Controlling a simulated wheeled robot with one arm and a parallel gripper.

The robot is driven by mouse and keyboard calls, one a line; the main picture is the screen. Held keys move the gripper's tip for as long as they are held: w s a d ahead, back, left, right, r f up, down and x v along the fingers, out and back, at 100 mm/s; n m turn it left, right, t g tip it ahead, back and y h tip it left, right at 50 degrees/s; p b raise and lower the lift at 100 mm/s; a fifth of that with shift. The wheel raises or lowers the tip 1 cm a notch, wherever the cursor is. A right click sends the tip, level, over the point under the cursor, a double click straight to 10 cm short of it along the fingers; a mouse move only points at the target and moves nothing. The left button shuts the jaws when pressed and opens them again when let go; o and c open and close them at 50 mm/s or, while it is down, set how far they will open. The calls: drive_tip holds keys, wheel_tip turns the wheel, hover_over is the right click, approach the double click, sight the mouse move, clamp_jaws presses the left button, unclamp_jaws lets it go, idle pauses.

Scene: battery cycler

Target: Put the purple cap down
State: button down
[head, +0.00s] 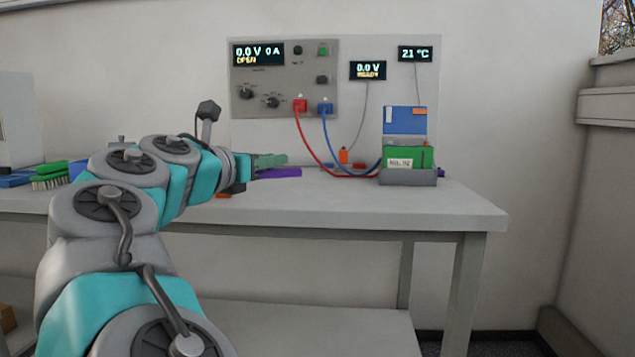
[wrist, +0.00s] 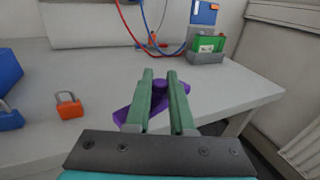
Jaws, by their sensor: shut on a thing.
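An orange padlock (wrist: 68,108) and a blue padlock (wrist: 8,118) lie left of the gripper. Red (head: 312,147) and blue (head: 335,145) cables run from the wall panel (head: 285,60) to behind the grey holder (head: 408,178) at right. The table's (head: 400,208) front right is clear.

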hover_over(311, 194)
drive_tip(key=shift+w+a+f+b, duration=0.1)
drive_tip(key=shift+f+b, duration=0.2)
drive_tip(key=shift+f, duration=0.4)
wheel_tip(311, 194, down, 3)
drive_tip(key=shift+f+b, duration=0.2)
drive_tip(key=shift+b, duration=0.45)
drive_tip(key=shift+f, duration=0.2)
drive_tip(key=shift+f, duration=0.35)
drive_tip(key=shift+f, duration=0.1)
drive_tip(key=c, duration=0.8)
unclamp_jaws()
drive_tip(key=shift+f, duration=0.15)
